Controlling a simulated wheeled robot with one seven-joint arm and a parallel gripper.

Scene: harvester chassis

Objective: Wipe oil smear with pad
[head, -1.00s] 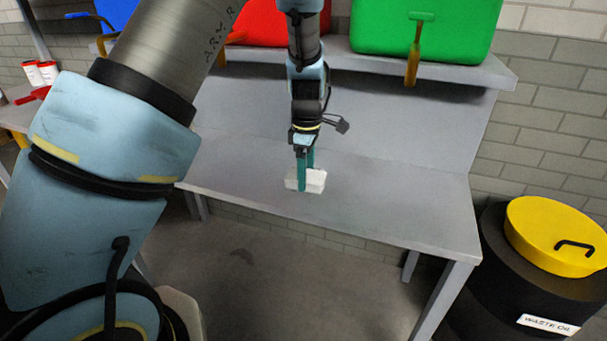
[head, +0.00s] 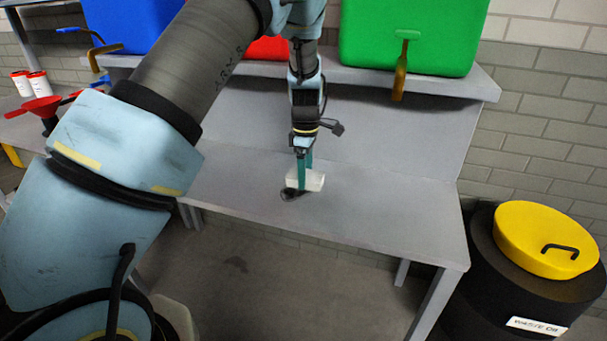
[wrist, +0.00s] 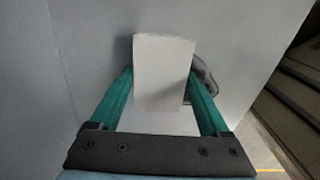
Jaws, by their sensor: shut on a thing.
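My gripper (head: 304,176) has two green fingers and points down at the grey bench (head: 400,215). It is shut on a white block-shaped pad (head: 314,181). In the wrist view the pad (wrist: 163,70) sits between the fingers. A dark oil smear (head: 289,194) lies on the bench top, just left and toward the front of the pad in the head view. The smear (wrist: 204,75) shows at the pad's right in the wrist view, partly hidden by the pad and a finger. I cannot tell whether the pad touches the bench.
A shelf above the bench's back carries blue (head: 130,22), red (head: 268,50) and green (head: 410,35) containers with taps. A black waste oil drum with a yellow lid (head: 545,235) stands at the right. A red funnel (head: 40,106) is at the left.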

